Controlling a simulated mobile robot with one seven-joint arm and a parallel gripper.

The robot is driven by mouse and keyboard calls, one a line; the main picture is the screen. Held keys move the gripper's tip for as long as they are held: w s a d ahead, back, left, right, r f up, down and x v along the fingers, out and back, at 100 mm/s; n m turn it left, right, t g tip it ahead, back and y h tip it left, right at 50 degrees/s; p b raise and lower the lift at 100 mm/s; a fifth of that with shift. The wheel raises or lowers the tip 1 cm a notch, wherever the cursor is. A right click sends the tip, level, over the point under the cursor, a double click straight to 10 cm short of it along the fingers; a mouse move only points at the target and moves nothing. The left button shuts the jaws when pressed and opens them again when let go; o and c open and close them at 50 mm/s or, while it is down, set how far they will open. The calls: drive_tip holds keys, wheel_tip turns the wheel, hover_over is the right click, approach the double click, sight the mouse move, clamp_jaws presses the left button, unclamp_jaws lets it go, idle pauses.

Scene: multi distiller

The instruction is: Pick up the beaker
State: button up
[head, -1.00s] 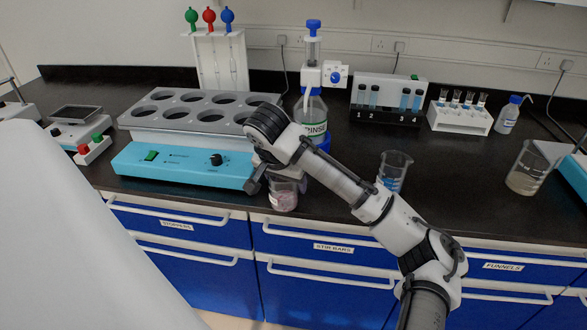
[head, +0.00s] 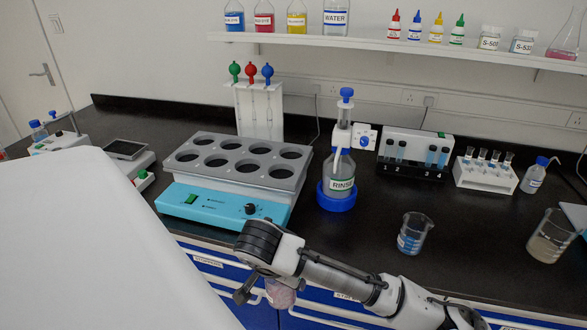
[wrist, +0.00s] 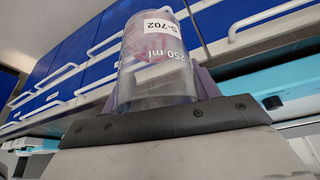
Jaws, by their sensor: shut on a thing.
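A clear glass beaker (wrist: 158,62) with pinkish contents, a white "S-702" label and a "250 ml" mark fills the middle of the wrist view. My gripper (wrist: 160,115) is shut on it. In the head view my gripper (head: 262,283) is at the counter's front edge, in front of the blue drawers, and the pinkish beaker (head: 281,294) shows partly below it. My wrist hides its upper part. A second beaker (head: 413,235) with blue contents stands on the counter to the right. A third beaker (head: 549,240) with cloudy beige contents stands at the far right.
A blue-based water bath (head: 222,205) with a grey holed top stands behind my gripper. A white rack (head: 486,175) of vials is at the back right. The dark counter between is clear.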

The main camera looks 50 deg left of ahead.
sight(272, 295)
drive_tip(key=shift+s+d+p, duration=0.25)
drive_tip(key=shift+s+p, duration=0.2)
drive_tip(key=shift+s, duration=0.4)
drive_tip(key=shift+s+d+p, duration=0.3)
drive_tip(key=shift+s+p, duration=0.15)
drive_tip(key=shift+s, duration=0.45)
drive_tip(key=shift+s+d+p, duration=0.25)
drive_tip(key=shift+s+p, duration=0.2)
drive_tip(key=shift+s, duration=0.4)
drive_tip(key=shift+w, duration=0.1)
